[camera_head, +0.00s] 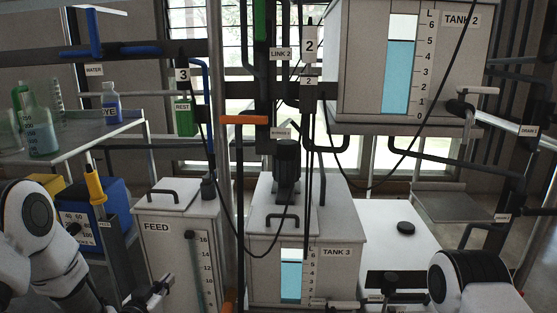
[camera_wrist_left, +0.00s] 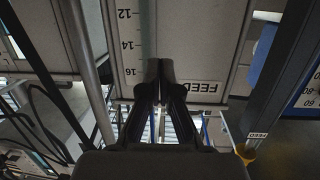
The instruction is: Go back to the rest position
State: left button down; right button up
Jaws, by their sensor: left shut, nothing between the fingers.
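My left arm comes in at the lower left of the head view. My left gripper (camera_head: 152,294) is low in front of the white FEED tank (camera_head: 165,222), near its lower left part. In the left wrist view my left gripper (camera_wrist_left: 160,68) has its two dark fingers together with nothing between them. The FEED tank (camera_wrist_left: 190,40) shows upside down beyond the fingertips, with its label and scale. I cannot tell how far the fingertips are from it. Part of my right arm shows at the lower right of the head view; its gripper is out of view.
TANK 3 (camera_head: 327,213) stands right of the FEED tank, with TANK 2 (camera_head: 358,70) above. A vertical pipe with an orange handle (camera_head: 245,120) stands between. A blue box (camera_head: 72,208) and a yellow-handled lever (camera_head: 95,186) are near my left arm. A shelf (camera_head: 75,140) holds bottles.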

pick_arm(q)
jog(key=s+d+f+g, duration=0.2)
jog(key=s+f, duration=0.3)
jog(key=f, duration=0.2)
jog(key=s+d+f+g, duration=0.2)
jog(key=s+f+g, duration=0.1)
jog(key=s+f, duration=0.25)
jog(key=s+f+n+g+y, duration=0.1)
jog(key=s+f+g, duration=0.3)
jog(key=s, duration=0.5)
jog(key=s+f+g+p, duration=0.1)
jog(key=s+f+g, duration=0.2)
jog(key=s, duration=0.7)
jog(key=s+f+n+g+y, duration=0.1)
jog(key=s+f+g, duration=0.3)
jog(key=s, duration=0.5)
notch_tip(320, 180, up, 39)
jog(key=p, duration=3.8)
jog(key=shift+s+d+f, duration=0.15)
